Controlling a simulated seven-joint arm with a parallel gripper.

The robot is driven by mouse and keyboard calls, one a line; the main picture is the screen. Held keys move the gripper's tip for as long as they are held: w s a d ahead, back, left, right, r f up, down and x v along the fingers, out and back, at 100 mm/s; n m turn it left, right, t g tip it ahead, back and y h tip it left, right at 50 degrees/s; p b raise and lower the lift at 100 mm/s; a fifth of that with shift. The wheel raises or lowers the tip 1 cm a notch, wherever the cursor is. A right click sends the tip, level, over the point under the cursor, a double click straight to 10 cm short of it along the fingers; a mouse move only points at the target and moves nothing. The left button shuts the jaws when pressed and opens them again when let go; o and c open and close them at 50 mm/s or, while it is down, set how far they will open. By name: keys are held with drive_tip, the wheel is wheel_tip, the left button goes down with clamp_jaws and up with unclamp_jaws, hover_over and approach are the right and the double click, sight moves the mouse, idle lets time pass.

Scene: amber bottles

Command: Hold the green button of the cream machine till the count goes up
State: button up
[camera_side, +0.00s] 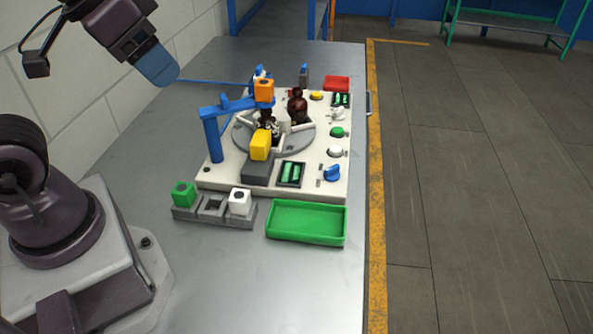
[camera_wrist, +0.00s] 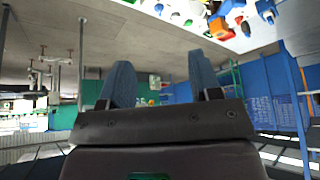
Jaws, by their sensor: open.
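The cream machine (camera_side: 215,175) stands on the grey table in the side view, with a round grey turntable and dark amber bottles (camera_side: 297,106) on it. Its green button (camera_side: 337,132) is on the right side, between a white knob and a white button. Two small displays with green digits show, one at the front (camera_side: 291,173) and one at the back right (camera_side: 341,100); the digits are too small to read. My gripper (camera_side: 166,76) is up at the left, well away from the button. In the wrist view its two blue fingers (camera_wrist: 163,85) stand apart with nothing between them.
A green tray (camera_side: 307,242) and a grey holder (camera_side: 213,222) with a green and a white block stand before the machine. A blue post with an arm (camera_side: 212,135), an orange block (camera_side: 263,90) and a yellow block (camera_side: 261,145) rise above the machine. A red tray (camera_side: 337,83) is behind.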

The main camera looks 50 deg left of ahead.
clamp_jaws()
idle(1.5)
